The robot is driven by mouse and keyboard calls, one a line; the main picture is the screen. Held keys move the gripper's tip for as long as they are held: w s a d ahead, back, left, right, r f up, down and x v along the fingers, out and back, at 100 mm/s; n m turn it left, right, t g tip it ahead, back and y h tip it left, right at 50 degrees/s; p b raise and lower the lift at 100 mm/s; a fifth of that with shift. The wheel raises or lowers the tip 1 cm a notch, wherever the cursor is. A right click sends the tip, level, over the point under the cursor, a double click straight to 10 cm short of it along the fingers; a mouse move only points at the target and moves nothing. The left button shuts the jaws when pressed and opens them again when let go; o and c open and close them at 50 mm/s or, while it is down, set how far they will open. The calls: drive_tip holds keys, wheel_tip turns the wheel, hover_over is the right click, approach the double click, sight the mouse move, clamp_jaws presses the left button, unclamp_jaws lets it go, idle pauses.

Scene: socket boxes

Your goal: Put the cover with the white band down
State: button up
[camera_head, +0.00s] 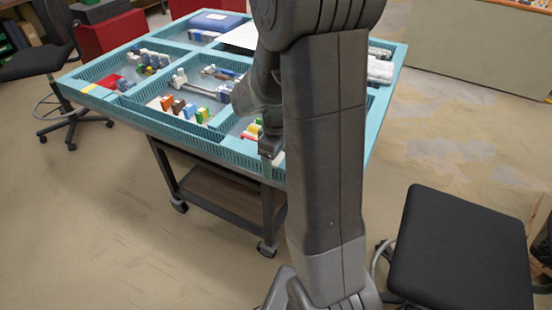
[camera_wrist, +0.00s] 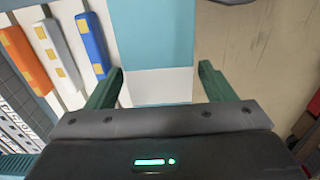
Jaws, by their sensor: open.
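My gripper (camera_wrist: 161,70) is open, with its two green fingers apart and nothing held between them. In the wrist view a white band (camera_wrist: 160,88) crosses a teal surface (camera_wrist: 155,35) between and beyond the fingers. I cannot tell whether this is the cover or part of the table's rim. In the head view my gripper (camera_head: 271,158) is at the table's front edge, partly hidden by my own arm. No separate cover with a white band can be made out there.
Orange (camera_wrist: 25,60), grey (camera_wrist: 58,55) and blue (camera_wrist: 92,45) pieces with yellow patches lie left of my gripper. The teal table (camera_head: 135,112) has compartments holding small parts. Bare floor (camera_wrist: 245,60) is to the right. A black stool (camera_head: 460,250) stands at the front right.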

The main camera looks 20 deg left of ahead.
drive_tip(key=shift+r, duration=0.1)
wheel_tip(320, 180, up, 13)
drive_tip(key=p, duration=0.1)
idle(0.3)
drive_tip(key=shift+p, duration=0.3)
